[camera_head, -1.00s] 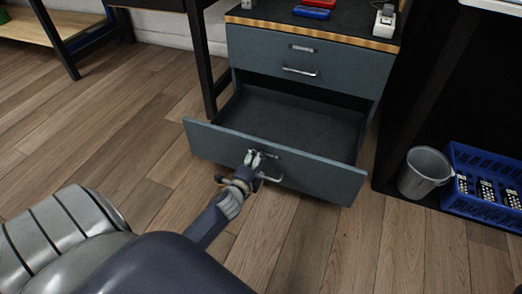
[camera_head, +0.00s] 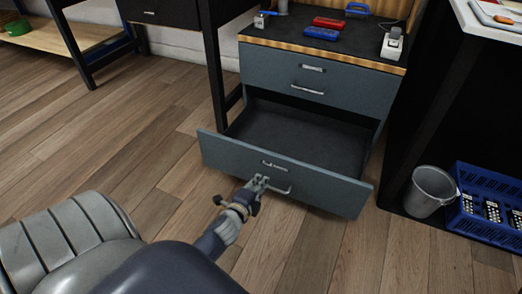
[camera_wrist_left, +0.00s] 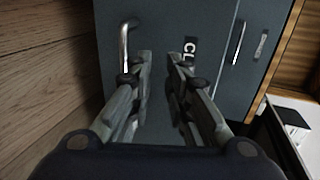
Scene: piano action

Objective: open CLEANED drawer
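The drawer (camera_head: 325,190), the lowest in a blue-grey cabinet, is pulled well out, and its empty dark inside shows. Its front has a silver bar handle (camera_head: 280,191) below a label holder (camera_head: 273,165). My left gripper (camera_head: 259,182) is at the front, by the handle's left end. In the left wrist view the fingers (camera_wrist_left: 161,65) are apart with nothing between them. The handle (camera_wrist_left: 125,48) lies outside the left finger; I cannot tell if they touch. My right gripper is out of view.
The closed upper drawer (camera_head: 290,75) is above. Red and blue items and a white device (camera_head: 391,44) lie on the cabinet top. A grey bucket (camera_head: 428,190) and a blue crate (camera_head: 485,235) stand at right. Wooden floor in front is clear.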

